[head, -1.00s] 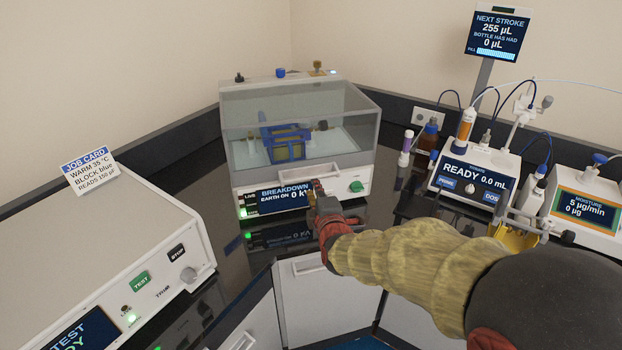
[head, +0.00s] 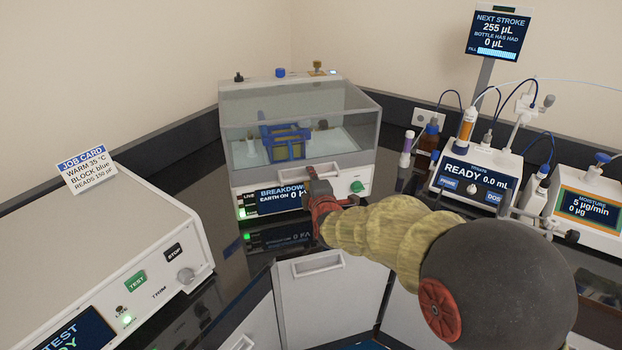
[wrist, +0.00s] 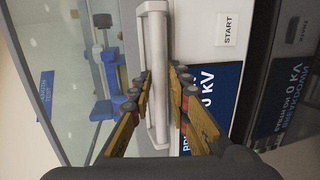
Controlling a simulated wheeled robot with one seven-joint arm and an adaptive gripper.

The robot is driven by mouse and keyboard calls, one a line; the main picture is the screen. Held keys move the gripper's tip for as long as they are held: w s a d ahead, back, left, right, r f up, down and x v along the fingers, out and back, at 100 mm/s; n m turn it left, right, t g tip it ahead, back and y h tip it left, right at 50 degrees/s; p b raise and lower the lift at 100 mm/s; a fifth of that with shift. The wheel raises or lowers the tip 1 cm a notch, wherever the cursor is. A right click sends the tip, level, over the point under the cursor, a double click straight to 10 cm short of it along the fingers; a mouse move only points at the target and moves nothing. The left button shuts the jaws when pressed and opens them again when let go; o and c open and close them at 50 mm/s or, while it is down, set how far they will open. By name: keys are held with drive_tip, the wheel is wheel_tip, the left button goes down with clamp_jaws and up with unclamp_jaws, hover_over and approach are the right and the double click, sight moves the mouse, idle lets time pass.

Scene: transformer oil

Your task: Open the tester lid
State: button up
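The breakdown tester (head: 238,192) stands on the dark bench, with its clear lid (head: 340,104) down over a blue-framed cell (head: 285,143). My gripper (head: 313,180) is at the front of the tester, by the lid's front edge. In the wrist view, the white handle bar (wrist: 156,40) runs between the two fingers of my gripper (wrist: 162,78). The fingers are apart, one on each side of the bar. I cannot tell whether they touch it.
A test unit (head: 100,245) with a job card (head: 86,170) is at the left. The titrator (head: 470,182), a brown bottle (head: 427,142) and the moisture meter (head: 585,205) stand at the right. Cupboards (head: 330,300) are below the bench edge.

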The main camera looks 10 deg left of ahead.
drive_tip(key=shift+c, duration=0.8)
clamp_jaws()
